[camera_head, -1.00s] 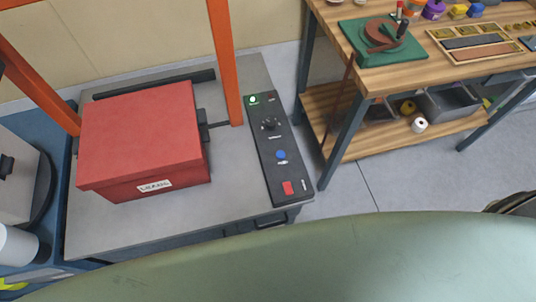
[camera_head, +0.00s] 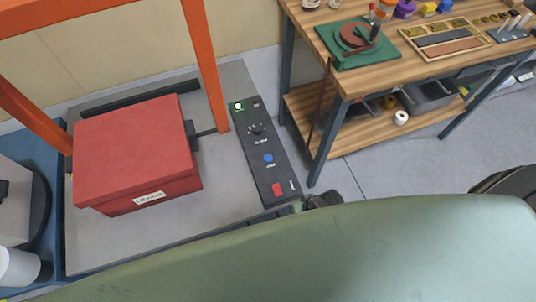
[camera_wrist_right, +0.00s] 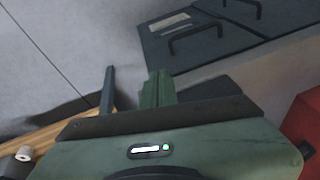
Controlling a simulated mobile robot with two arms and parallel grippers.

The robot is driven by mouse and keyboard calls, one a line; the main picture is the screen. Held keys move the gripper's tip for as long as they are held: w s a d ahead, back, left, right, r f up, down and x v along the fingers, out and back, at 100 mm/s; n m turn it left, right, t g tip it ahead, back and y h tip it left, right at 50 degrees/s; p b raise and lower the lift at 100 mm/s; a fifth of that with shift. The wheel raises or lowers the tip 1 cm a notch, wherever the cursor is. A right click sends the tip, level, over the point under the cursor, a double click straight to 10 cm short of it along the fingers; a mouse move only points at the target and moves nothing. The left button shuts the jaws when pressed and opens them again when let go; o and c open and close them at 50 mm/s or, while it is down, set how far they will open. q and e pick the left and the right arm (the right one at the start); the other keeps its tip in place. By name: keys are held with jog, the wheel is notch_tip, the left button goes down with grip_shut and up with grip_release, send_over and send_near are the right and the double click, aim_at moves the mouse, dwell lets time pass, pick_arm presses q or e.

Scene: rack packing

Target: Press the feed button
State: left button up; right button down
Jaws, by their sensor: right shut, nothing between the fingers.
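The control panel (camera_head: 262,150) is a dark strip on the right side of the grey machine top. It carries a lit green light (camera_head: 238,106), a black knob (camera_head: 256,129), a blue button (camera_head: 268,158) and a red switch (camera_head: 277,189). The small labels are too blurred to read, so I cannot confirm which is the feed button. My right gripper (camera_wrist_right: 158,88) is shut and empty in the right wrist view; no button shows there. In the head view my green arm covers the foreground, with a dark part near the panel's front corner. My left gripper is not in view.
A red box (camera_head: 135,150) sits on the machine under an orange frame (camera_head: 205,65). A wooden workbench (camera_head: 385,78) with parts stands to the right, with floor between. Drawer fronts with handles (camera_wrist_right: 195,40) show in the right wrist view.

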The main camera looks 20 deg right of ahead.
jog(key=w+a+r+m+y, duration=0.1)
jog(key=w+r+m, duration=0.2)
jog(key=w, duration=0.1)
jog(key=w+a+r+m+t+y+p, duration=0.1)
jog(key=w+r+m, duration=0.2)
jog(key=w, duration=0.1)
jog(key=w+a+r+m+y, duration=0.1)
jog(key=w+r+m, duration=0.2)
jog(key=w, duration=0.1)
jog(key=shift+w+a+r+t+p, duration=0.15)
jog(key=shift+r+t+p, duration=0.2)
jog(key=shift+t+p, duration=0.05)
jog(key=w+r+m+t+y, duration=0.1)
jog(key=w+r+m+y, duration=0.1)
jog(key=w+r+m, duration=0.3)
jog(key=w+m, duration=0.3)
jog(key=shift+r+t+p, duration=0.25)
jog(key=shift+t+p, duration=0.05)
jog(key=shift+p, duration=0.1)
jog(key=b, duration=0.8)
send_over(270, 159)
notch_tip(270, 159, down, 7)
jog(key=shift+f, duration=0.9)
jog(key=shift+f+b, duration=0.1)
jog(key=shift+b, duration=0.2)
jog(key=shift+f, duration=0.3)
